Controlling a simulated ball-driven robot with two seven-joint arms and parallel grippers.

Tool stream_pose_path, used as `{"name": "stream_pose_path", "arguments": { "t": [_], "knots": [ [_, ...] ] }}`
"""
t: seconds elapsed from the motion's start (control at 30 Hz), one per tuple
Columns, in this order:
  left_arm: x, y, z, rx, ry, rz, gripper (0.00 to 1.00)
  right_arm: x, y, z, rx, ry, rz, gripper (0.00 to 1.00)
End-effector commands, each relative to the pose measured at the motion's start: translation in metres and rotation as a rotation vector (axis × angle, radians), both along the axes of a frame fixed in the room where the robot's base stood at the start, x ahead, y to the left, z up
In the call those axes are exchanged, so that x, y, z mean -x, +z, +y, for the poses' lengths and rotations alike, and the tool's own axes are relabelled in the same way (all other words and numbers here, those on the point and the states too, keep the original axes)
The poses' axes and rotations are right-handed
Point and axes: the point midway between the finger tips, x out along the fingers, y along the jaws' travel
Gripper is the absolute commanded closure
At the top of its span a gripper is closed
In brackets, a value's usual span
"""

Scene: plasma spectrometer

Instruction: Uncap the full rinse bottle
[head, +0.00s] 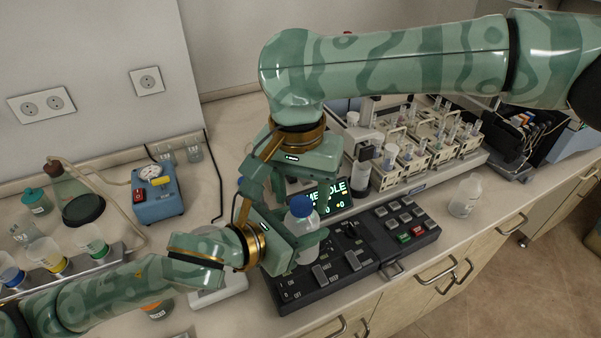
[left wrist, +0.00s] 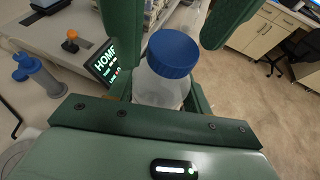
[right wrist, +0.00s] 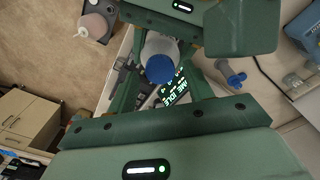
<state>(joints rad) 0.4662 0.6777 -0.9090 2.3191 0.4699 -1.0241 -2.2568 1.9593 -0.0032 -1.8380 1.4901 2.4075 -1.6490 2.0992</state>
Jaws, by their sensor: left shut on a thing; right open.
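A clear bottle (head: 302,221) with a blue screw cap (head: 301,205) is held upright above the dark control panel. My left gripper (head: 303,236) is shut on the bottle's body. In the left wrist view the blue cap (left wrist: 173,53) sits on top of the translucent bottle (left wrist: 158,90), clear of the left fingers. My right gripper (head: 284,188) is open, close by the bottle. In the right wrist view the blue cap (right wrist: 160,69) shows between the right fingers, which do not appear to touch it. The liquid level is hard to tell.
The control panel (head: 408,222) with keys lies below, beside a lit display (head: 332,200). A pale translucent bottle (head: 465,196) stands at the right of the bench. A blue pump box (head: 157,200), a flask (head: 78,198) and a rack of beakers (head: 92,243) stand left.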

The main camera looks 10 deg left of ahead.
Motion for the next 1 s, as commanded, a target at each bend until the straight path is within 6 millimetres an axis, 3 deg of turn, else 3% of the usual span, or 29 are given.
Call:
{"name": "stream_pose_path", "arguments": {
  "t": [0.27,0.43,0.47,0.63,0.83,1.0],
  "knots": [
    [-0.0001,0.0007,-0.0001,0.001,0.000,-0.001,1.00,-0.0001,-0.0026,-0.0002,0.000,0.001,-0.001,0.49],
    [-0.0001,0.0007,0.0000,0.001,0.000,-0.001,1.00,-0.0001,-0.0024,-0.0001,0.000,0.001,-0.001,0.91],
    [-0.0001,0.0007,0.0000,0.001,0.000,-0.001,1.00,-0.0001,-0.0024,-0.0001,0.000,0.001,-0.001,0.94],
    [-0.0001,0.0006,0.0000,0.001,0.000,-0.001,1.00,-0.0001,-0.0024,-0.0001,0.000,0.009,-0.001,0.95],
    [-0.0001,0.0006,-0.0001,0.001,0.000,-0.001,1.00,0.0001,-0.0023,0.0003,0.002,0.264,0.008,0.95],
    [0.0000,0.0006,-0.0002,0.001,0.000,-0.001,1.00,-0.0001,-0.0020,0.0001,0.004,0.301,0.007,0.95]
  ]
}}
